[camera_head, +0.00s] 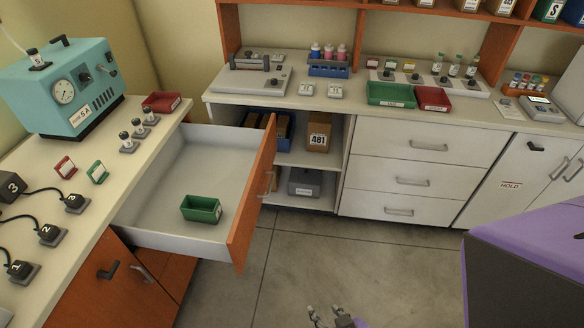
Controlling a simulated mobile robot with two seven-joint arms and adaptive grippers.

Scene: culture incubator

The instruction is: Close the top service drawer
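The top service drawer (180,239) is pulled far out of the left counter. It has white inner walls, an orange front panel (253,200) and a handle (268,184) on the panel's outer face. My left gripper is not in view.
The left counter (113,174) carries a teal device (70,87), vials and numbered blocks. A back counter holds trays and bottles above an open shelf (308,160) and closed white drawers (405,180). A large purple shape fills the lower right. The floor (340,262) beside the drawer front is clear.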

